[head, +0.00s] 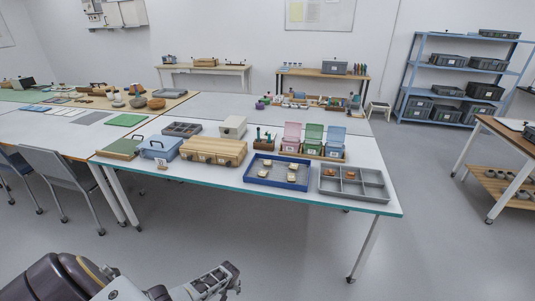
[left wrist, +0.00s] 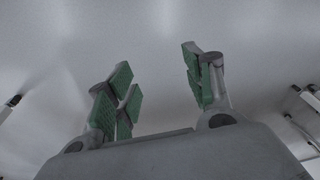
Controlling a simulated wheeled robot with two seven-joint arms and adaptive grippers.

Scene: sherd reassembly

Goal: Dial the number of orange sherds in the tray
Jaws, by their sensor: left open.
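A grey divided tray (head: 372,197) sits near the right end of the long table, with small orange sherds (head: 352,175) in its compartments; they are too small to count surely. A blue tray (head: 258,182) left of it holds several cream pieces (head: 291,177). A cream box (head: 233,126) stands behind; I cannot tell whether it has a dial. My left gripper (head: 234,279) is low in front of the table, apart from everything. In the left wrist view my left gripper (left wrist: 158,80) is open and empty, with green finger pads. My right gripper is out of view.
A wooden case (head: 213,150), a blue box (head: 160,147) and pink, green and blue bins (head: 313,138) stand on the same table (head: 225,183). Chairs (head: 62,173) are at the left. The floor in front of the table is clear.

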